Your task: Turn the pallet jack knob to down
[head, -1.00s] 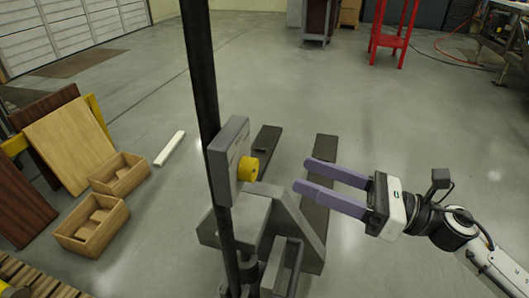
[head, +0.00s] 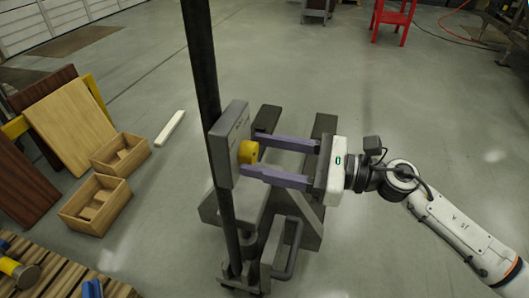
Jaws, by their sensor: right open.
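The yellow knob (head: 248,152) sticks out from the right face of a grey box (head: 230,145) on the pallet jack's dark upright post (head: 203,75). The jack's grey body (head: 262,205) and its forks (head: 322,128) are below and behind. My right gripper (head: 250,156) comes in from the right, open, with purple fingers pointing left. One fingertip is above the knob's level and the other below it. I cannot tell whether either finger touches the knob. Markings on the box are too small to read. My left gripper is not in view.
Two wooden boxes (head: 96,204) and leaning boards (head: 70,130) stand at the left. A slatted wooden surface with tools (head: 20,272) is at the lower left. A red stand (head: 393,18) is far back.

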